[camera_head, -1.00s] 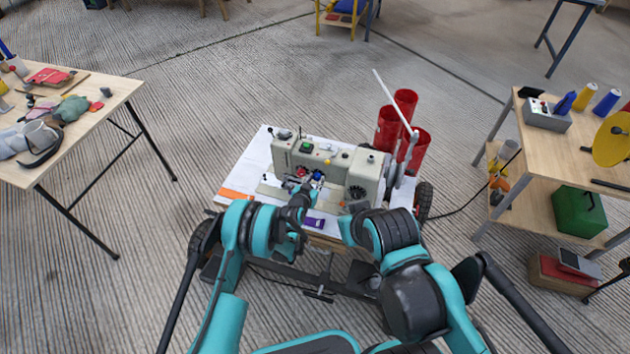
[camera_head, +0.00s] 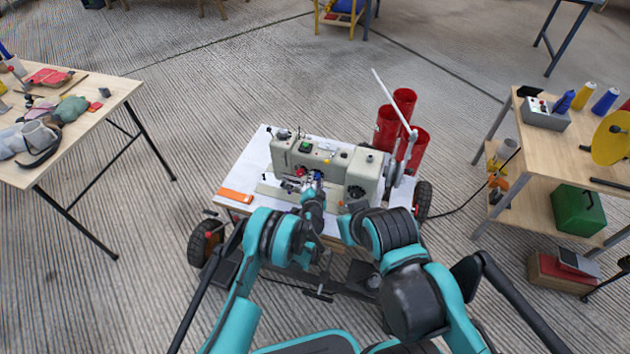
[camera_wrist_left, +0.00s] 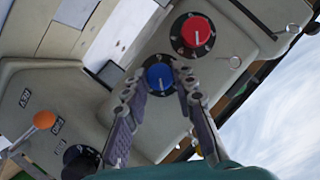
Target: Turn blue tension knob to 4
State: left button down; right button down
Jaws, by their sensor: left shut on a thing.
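The blue tension knob (camera_wrist_left: 158,77) sits on a black dial on the front of the pale sewing machine (camera_head: 340,163). The dial's numbers are too small to read surely. My left gripper (camera_wrist_left: 159,73) has a fingertip on each side of the knob and is shut on it. In the head view my left gripper (camera_head: 316,182) is at the machine's front and largely covers the knob. The red knob (camera_wrist_left: 193,32) is beside it on its own black dial. My right gripper (camera_head: 350,206) is in front of the machine's right part; its fingers are not clear.
The machine stands on a white-topped wheeled table (camera_head: 252,165) with an orange strip (camera_head: 236,196) at left. Red cylinders (camera_head: 389,125) stand behind its right end. A dark dial (camera_wrist_left: 80,160) and an orange-tipped lever (camera_wrist_left: 44,120) are nearby. Side tables flank left and right.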

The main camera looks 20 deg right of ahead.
pick_arm(q)
jog(key=shift+m, duration=0.3)
dwell(0.4)
jog(key=c, duration=1.2)
grip_release()
notch_tip(320, 180, up, 10)
